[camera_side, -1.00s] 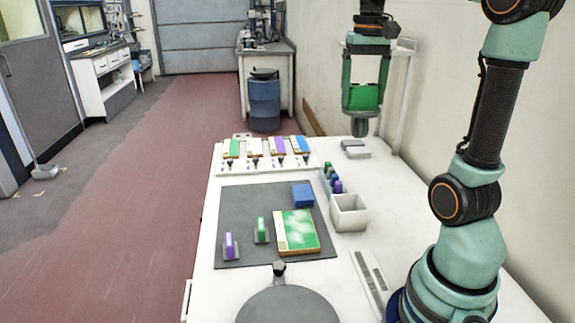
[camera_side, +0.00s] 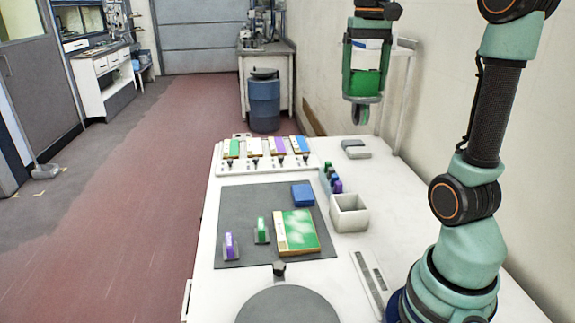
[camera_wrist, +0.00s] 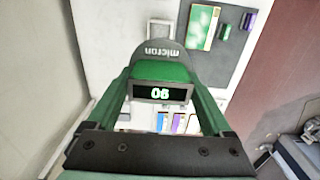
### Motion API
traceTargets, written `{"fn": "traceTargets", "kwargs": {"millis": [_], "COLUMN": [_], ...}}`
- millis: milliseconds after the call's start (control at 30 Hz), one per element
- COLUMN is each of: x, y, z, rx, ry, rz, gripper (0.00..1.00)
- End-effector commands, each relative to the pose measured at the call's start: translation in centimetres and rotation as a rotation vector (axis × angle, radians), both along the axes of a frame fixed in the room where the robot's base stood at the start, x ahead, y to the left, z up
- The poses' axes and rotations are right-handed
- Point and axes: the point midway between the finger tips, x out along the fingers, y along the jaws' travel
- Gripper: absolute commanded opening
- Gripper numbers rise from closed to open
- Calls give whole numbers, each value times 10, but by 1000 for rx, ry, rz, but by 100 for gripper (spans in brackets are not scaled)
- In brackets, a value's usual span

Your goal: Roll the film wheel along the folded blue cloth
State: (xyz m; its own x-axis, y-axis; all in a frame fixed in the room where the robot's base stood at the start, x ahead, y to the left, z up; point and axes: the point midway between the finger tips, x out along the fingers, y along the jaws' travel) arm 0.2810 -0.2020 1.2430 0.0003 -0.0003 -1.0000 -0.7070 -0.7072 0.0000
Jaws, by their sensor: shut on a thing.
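My gripper (camera_side: 366,62) is at the upper right of the side view, in the air above the back of the table. It is shut on a green device (camera_side: 364,83) with a grey rounded end hanging below, which may be the film wheel. In the wrist view the device (camera_wrist: 163,72) has "micron" on its grey end and a lit two-digit display. The folded blue cloth (camera_side: 302,195) lies at the back right of the dark mat, well below and apart from the device. I cannot make the cloth out in the wrist view.
The dark mat (camera_side: 236,200) also carries a green and white panel (camera_side: 297,231), a green upright piece (camera_side: 262,230) and a purple one (camera_side: 230,245). A white open box (camera_side: 349,213) stands to its right. Behind is a rack (camera_side: 262,167) of coloured panels. A wall runs along the right.

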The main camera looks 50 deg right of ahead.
Motion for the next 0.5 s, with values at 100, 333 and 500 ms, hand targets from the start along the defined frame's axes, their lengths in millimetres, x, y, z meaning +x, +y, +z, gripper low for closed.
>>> {"fn": "traceTargets", "kwargs": {"millis": [100,333,500], "x": [12,67,104], "y": [-2,-7,-2], "z": [-13,-79,-136], "rx": [3,5,4], "ry": [4,9,8], "rz": [3,4,2], "gripper": [18,18,18]}}
